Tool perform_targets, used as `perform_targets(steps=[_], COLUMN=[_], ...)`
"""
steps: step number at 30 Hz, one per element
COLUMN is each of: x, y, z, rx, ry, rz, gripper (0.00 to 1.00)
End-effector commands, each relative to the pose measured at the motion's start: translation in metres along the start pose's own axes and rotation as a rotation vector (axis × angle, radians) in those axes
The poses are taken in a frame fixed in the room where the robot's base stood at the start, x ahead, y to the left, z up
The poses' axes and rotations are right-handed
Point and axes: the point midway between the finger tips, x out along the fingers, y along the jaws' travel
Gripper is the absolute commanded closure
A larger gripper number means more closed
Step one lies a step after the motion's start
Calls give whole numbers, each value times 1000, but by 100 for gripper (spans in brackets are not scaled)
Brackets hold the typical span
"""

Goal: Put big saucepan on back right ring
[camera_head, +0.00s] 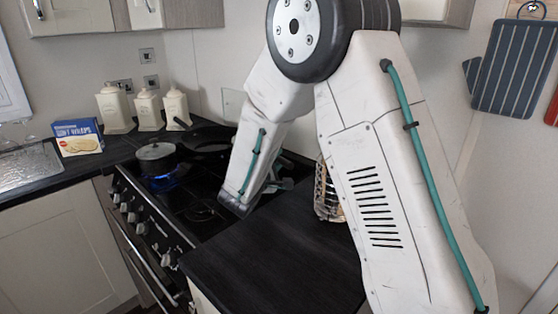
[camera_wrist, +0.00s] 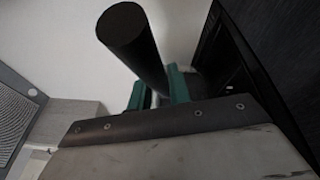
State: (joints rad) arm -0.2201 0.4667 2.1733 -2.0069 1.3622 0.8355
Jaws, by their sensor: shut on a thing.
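My gripper (camera_wrist: 158,92) has green fingers and is shut on a thick, dark round handle (camera_wrist: 130,35) in the wrist view. The pan body at the end of this handle does not show there, so I cannot tell for certain that it is the big saucepan. In the head view my forearm hides most of the gripper and the right part of the hob. A grey lidded saucepan (camera_head: 156,157) sits on a lit ring at the hob's left. A black frying pan (camera_head: 207,141) lies behind it. The black hob (camera_head: 195,213) has a free ring in front.
Three cream canisters (camera_head: 148,110) and a blue wraps box (camera_head: 78,137) stand on the left counter. A blue flame (camera_head: 160,181) burns under the grey saucepan.

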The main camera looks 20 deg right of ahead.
Motion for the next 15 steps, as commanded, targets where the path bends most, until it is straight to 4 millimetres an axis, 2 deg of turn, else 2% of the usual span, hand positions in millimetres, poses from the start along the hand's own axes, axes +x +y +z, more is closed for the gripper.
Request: perform_targets(steps=[6, 15], x=[-1, -1], y=[-24, -26], z=[-7, -8], rx=[2, 4], ry=[0, -1], rz=[2, 3], gripper=[100, 100])
